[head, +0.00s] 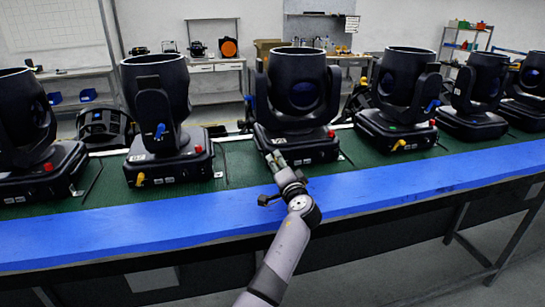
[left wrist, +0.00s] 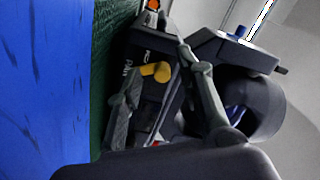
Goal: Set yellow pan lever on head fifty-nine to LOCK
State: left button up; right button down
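The moving head in front of my left gripper is a black fixture (head: 296,100) at the middle of the bench. Its number is not readable, so I cannot confirm it is fifty-nine. Its yellow pan lever (left wrist: 156,71) shows in the left wrist view, beside white lettering on the black base. In the head view this lever is hidden behind my left gripper (head: 276,159). In the left wrist view, the left gripper (left wrist: 158,60) is open, one finger on each side of the lever; contact cannot be told. My right gripper is not in view.
Similar black heads stand in a row on the green mat (head: 240,165), with a blue strip (head: 150,225) along the front edge. Neighbouring heads show yellow levers at left (head: 140,180) and right (head: 399,144). A blue lever (left wrist: 240,31) is on the head's yoke.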

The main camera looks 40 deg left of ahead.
pick_arm(q)
jog(key=shift+w+a, duration=0.1)
jog(key=shift+w, duration=0.05)
jog(key=shift+r, duration=0.1)
grip_shut()
dwell(0.4)
